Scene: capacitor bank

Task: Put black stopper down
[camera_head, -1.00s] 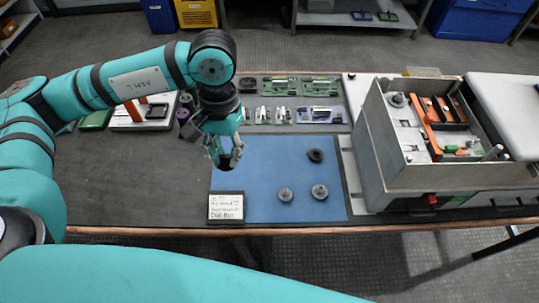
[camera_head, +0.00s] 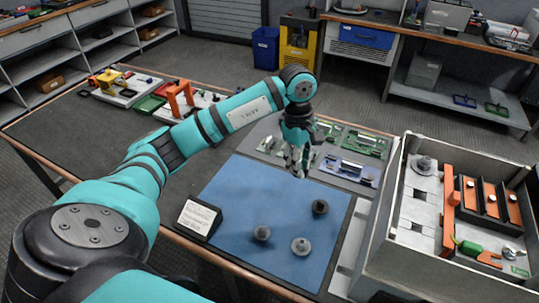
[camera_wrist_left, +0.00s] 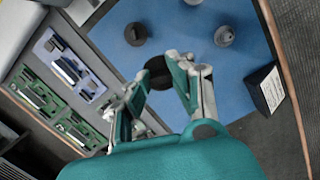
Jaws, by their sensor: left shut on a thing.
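My left gripper (camera_head: 298,172) hangs above the far side of the blue mat (camera_head: 225,190), pointing down. In the left wrist view its fingers (camera_wrist_left: 165,68) are closed around a dark round black stopper (camera_wrist_left: 156,74), with the blue mat behind it. In the head view the fingers mostly hide this stopper. Another dark stopper (camera_head: 320,206) stands on the mat and also shows in the left wrist view (camera_wrist_left: 136,33). Two grey stoppers, one at left (camera_head: 262,232) and one nearer the front (camera_head: 301,246), stand on the mat. My right gripper is not in view.
A white label card (camera_head: 198,217) stands at the mat's left edge. Green circuit boards (camera_head: 365,141) lie beyond the mat. A large open grey box (camera_head: 395,215) with orange parts stands at right. The mat's left part is free.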

